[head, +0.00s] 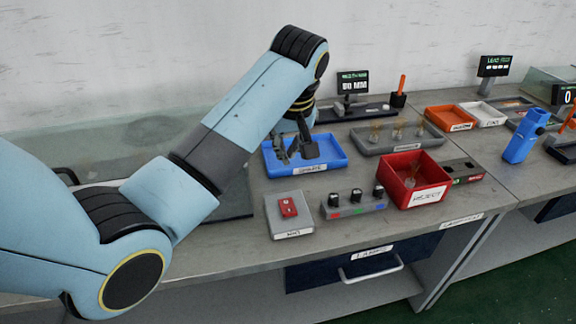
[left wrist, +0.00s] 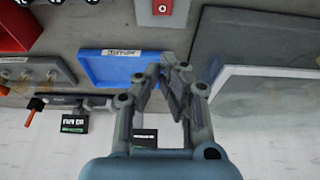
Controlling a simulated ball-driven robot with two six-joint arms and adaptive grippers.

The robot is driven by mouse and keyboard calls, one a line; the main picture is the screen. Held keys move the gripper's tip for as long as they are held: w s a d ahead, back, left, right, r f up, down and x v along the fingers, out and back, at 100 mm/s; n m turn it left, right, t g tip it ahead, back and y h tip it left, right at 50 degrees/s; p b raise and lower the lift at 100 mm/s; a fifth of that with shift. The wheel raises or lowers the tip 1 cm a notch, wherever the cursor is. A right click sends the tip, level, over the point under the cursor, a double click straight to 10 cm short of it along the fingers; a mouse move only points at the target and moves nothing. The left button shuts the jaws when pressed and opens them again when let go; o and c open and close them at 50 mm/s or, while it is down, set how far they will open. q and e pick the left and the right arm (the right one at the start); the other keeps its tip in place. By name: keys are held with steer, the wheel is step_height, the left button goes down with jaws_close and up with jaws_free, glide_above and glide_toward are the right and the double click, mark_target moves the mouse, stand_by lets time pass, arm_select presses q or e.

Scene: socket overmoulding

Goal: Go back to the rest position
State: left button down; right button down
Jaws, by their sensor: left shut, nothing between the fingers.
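My left gripper (head: 297,152) is shut and empty. In the head view it hangs over the blue tray (head: 331,165), and its fingers cover part of the tray's left side. In the left wrist view the gripper (left wrist: 172,75) shows with its fingertips close together beside the blue tray (left wrist: 90,68). I cannot tell from these frames how high it is above the tray. The visible part of the tray floor looks empty. My right gripper is not in view.
A grey block with a red part (head: 288,207) sits in front of the blue tray. A red bin (head: 428,190), a grey rack (head: 395,140) and a display (head: 352,83) stand nearby. Orange (head: 447,118) and white trays lie at the right. A glass panel (head: 90,150) is behind my arm.

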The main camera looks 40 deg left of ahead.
arm_select(q)
steer(key=shift+r, duration=0.65)
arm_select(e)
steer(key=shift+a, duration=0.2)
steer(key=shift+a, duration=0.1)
arm_select(q)
steer(key=shift+s+f, duration=0.1)
steer(key=shift+s, duration=0.05)
